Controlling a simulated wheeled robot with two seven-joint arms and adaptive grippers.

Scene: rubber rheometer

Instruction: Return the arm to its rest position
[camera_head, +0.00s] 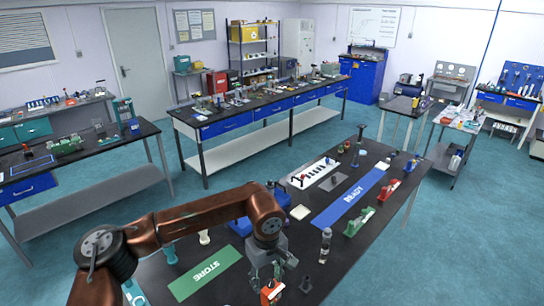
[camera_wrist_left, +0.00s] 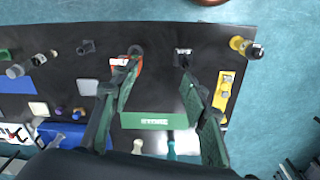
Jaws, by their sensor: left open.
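My left arm (camera_head: 190,222) reaches in from the left over the black table (camera_head: 296,240), its copper-coloured links bent at the elbow. My left gripper (camera_head: 267,276) hangs over the near part of the table, beside the green STORE mat (camera_head: 205,280). In the left wrist view its two dark green fingers (camera_wrist_left: 160,88) stand wide apart with nothing between them but table and mat. A red-orange item (camera_head: 271,293) shows just by the fingertips; in the wrist view it is partly behind one finger. Whether they touch is unclear. My right gripper is not in view.
The blue READY mat (camera_head: 350,197) lies farther along the table. A clear bottle (camera_head: 325,246), a green holder (camera_head: 359,221) and a white rack (camera_head: 311,172) stand around it. A yellow item (camera_wrist_left: 224,92) is beside one finger. Floor (camera_head: 455,230) right of the table is clear.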

